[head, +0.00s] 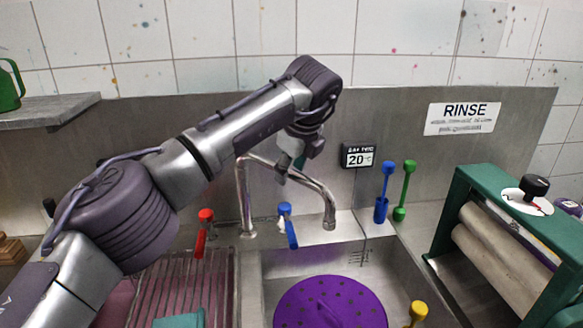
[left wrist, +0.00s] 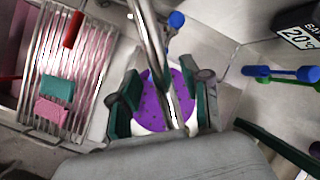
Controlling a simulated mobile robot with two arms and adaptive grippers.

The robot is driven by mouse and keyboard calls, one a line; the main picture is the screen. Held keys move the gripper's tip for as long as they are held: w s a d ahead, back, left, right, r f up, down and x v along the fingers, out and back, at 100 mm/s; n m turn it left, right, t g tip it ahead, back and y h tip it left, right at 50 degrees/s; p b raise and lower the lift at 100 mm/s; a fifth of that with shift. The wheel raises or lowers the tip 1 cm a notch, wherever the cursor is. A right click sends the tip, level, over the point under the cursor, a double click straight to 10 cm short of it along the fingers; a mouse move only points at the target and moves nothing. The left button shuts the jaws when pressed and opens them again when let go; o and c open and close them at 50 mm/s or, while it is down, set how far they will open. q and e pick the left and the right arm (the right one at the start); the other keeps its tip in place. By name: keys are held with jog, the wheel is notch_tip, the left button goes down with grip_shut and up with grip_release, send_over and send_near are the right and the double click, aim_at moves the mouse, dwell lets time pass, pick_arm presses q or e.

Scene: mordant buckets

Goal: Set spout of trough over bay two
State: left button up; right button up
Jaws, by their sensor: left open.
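The trough's metal spout (head: 322,197) rises from the back ledge, arches right and ends near the back of the right bay (head: 400,270). A purple perforated disc (head: 330,305) is in that bay. The left bay is partly covered by a wire rack (head: 175,280). My left gripper (head: 290,170) is at the spout's arch, its fingers partly hidden in the head view. In the left wrist view the open fingers (left wrist: 165,105) lie on either side of the spout pipe (left wrist: 148,38); contact cannot be told. No labels for the bays show.
A red tap lever (head: 203,232) and a blue tap lever (head: 288,225) flank the spout base. A blue brush (head: 383,192) and a green brush (head: 404,190) stand at the back right. A green-framed roller machine (head: 465,195) is at right. A yellow-topped handle (head: 418,310) is in front.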

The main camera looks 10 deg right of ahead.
pick_arm(q)
jog(key=v, duration=1.2)
